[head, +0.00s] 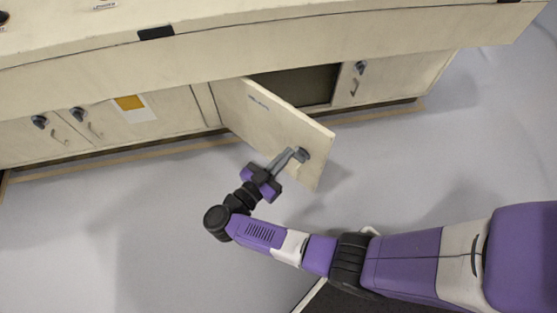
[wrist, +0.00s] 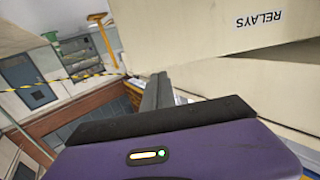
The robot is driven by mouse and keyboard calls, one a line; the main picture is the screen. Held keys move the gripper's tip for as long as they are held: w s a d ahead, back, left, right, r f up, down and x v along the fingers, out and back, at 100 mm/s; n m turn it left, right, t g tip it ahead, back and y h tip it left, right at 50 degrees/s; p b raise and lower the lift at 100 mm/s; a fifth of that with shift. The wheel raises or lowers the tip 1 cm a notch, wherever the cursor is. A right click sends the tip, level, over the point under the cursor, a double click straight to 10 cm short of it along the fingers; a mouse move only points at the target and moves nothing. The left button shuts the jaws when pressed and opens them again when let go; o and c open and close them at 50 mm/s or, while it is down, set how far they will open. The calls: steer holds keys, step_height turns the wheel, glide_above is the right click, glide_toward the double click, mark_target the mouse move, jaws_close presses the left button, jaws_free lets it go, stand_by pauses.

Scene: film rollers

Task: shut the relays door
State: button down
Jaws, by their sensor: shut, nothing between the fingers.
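The relays door (head: 265,122) is a cream panel that stands open, swung out from the cabinet front, with a dark opening behind it. Its knob (head: 302,154) is near its free edge. My gripper (head: 297,156) is shut and empty, with its fingertips at the outer face of the door close to the knob; I cannot tell if they touch. In the wrist view the door (wrist: 210,40) fills the upper right with its RELAYS label (wrist: 259,19) upside down, and my shut fingers (wrist: 157,92) point along beside it.
The cream cabinet (head: 170,120) has other closed doors with knobs and handles to the left and right. A worktop (head: 250,40) overhangs them. A yellow-and-white label (head: 133,106) is on a left door. The grey floor in front is clear.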

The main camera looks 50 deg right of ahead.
mark_target(311, 129)
steer(key=d, duration=0.9)
steer(key=shift+w, duration=0.35)
steer(key=shift+d, duration=0.1)
